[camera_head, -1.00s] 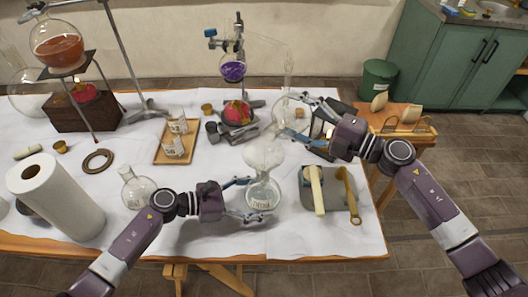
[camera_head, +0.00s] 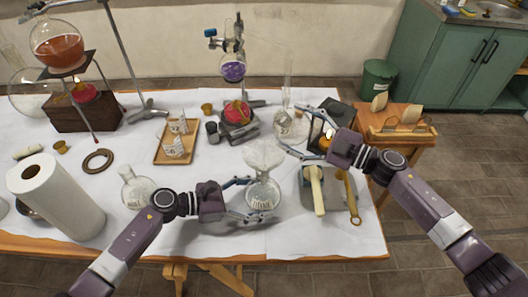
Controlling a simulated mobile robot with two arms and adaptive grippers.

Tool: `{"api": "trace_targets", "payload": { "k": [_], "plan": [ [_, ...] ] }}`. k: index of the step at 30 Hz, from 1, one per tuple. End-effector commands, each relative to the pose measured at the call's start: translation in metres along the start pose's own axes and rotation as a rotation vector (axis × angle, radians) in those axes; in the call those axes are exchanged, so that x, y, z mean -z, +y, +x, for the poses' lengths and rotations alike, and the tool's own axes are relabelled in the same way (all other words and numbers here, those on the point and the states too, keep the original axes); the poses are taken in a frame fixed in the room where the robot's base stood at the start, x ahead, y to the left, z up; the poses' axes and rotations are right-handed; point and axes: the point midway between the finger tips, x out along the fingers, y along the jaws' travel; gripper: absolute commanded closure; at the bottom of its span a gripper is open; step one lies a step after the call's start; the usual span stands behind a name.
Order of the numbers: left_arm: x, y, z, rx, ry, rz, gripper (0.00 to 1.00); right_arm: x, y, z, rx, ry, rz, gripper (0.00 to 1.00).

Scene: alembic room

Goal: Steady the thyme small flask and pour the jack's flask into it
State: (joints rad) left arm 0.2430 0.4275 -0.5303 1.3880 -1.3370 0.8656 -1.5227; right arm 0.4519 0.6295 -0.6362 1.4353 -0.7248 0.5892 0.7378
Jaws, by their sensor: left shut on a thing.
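The small flask (camera_head: 262,196) is clear glass with a pale label and stands upright on the white cloth, with a wide glass funnel-like piece (camera_head: 263,154) above its neck. My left gripper (camera_head: 249,201) is shut on the small flask from the left, with one finger on each side. Another clear flask (camera_head: 291,127) with a long neck stands out behind it, probably the jack's flask. My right gripper (camera_head: 290,130) has its fingers spread on both sides of that flask. Whether they press on the glass, I cannot tell.
A dark stand (camera_head: 338,113) is beside my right gripper. A grey tray (camera_head: 332,201) with tools lies at the front right. Another clear flask (camera_head: 137,188) and a paper roll (camera_head: 54,195) are at the left. A burner apparatus with a purple flask (camera_head: 233,71) is behind.

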Motion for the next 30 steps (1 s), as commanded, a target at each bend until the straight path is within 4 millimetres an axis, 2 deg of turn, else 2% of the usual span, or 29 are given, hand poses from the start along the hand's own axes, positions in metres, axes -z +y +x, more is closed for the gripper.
{"api": "trace_targets", "payload": {
  "k": [16,24,30],
  "plan": [
    [0.000,0.000,0.000,0.000,0.000,0.000,0.42,0.003,-0.022,0.000,0.001,0.000,0.417,0.61],
    [0.000,0.000,0.000,0.000,0.000,0.000,0.42,0.014,-0.033,0.000,0.004,0.000,0.659,0.61],
    [0.000,0.000,0.000,0.000,0.000,0.000,0.42,0.016,-0.036,0.000,0.003,0.000,0.712,0.61]
  ]
}}
